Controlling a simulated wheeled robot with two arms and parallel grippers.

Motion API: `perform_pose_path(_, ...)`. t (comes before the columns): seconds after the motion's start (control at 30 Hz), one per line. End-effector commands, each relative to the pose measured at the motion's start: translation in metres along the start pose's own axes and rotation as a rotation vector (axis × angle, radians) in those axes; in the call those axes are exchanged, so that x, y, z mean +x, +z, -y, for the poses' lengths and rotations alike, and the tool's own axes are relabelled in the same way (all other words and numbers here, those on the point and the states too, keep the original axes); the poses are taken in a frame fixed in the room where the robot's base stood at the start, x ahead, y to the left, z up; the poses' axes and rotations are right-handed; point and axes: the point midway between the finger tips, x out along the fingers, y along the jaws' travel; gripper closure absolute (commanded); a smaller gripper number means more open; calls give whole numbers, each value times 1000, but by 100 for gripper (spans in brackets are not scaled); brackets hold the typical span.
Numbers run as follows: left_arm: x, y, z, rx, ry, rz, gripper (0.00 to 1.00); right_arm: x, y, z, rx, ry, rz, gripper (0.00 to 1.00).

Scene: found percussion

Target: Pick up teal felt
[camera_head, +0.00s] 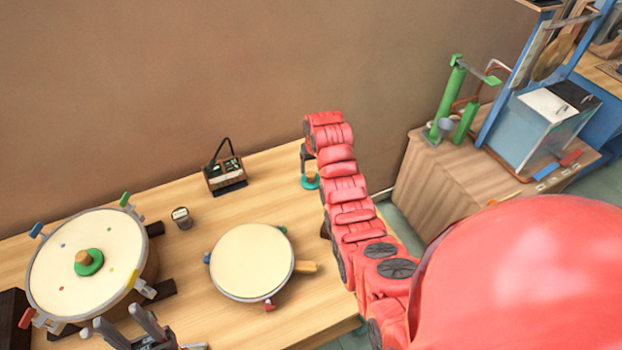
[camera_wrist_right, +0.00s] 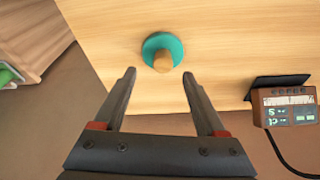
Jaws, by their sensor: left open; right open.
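The teal felt (camera_head: 312,184) is a round teal disc with a wooden knob, lying on the wooden table near its far right part. It also shows in the right wrist view (camera_wrist_right: 150,42), just beyond the fingertips and centred between them. My right gripper (camera_wrist_right: 159,73) is open and empty, its two dark fingers pointing toward the felt. In the head view the right gripper (camera_head: 306,158) is small and partly hidden by its red arm, just above the felt. My left gripper (camera_head: 116,321) is open at the bottom edge, near the large drum, and appears empty.
A large drum (camera_head: 110,235) with a green knobbed disc (camera_head: 89,268) stands left. A smaller drum (camera_head: 251,262) is mid-table, a small can (camera_head: 182,217) between. A control box (camera_head: 225,175) stands near the wall. A wooden cabinet (camera_head: 435,185) is at right across a gap.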

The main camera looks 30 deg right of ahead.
Motion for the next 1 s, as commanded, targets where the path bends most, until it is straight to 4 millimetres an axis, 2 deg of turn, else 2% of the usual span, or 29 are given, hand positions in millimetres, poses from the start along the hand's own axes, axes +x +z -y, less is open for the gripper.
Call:
perform_pose_path(0.23, 9, -2, 0, 0, 0, 0, 51, 11, 0, 1, 0, 0, 3, 27)
perform_pose_path(0.43, 22, -4, 1, 0, 0, 0, 51, 30, 0, 4, 1, 1, 1, 27)
perform_pose_path(0.63, 24, -4, 1, 0, 0, 0, 51, 49, 1, 4, 1, 1, 4, 27)
perform_pose_path(1.0, 25, -4, 1, 0, 0, 0, 51, 55, 0, 4, 0, 1, -2, 27)
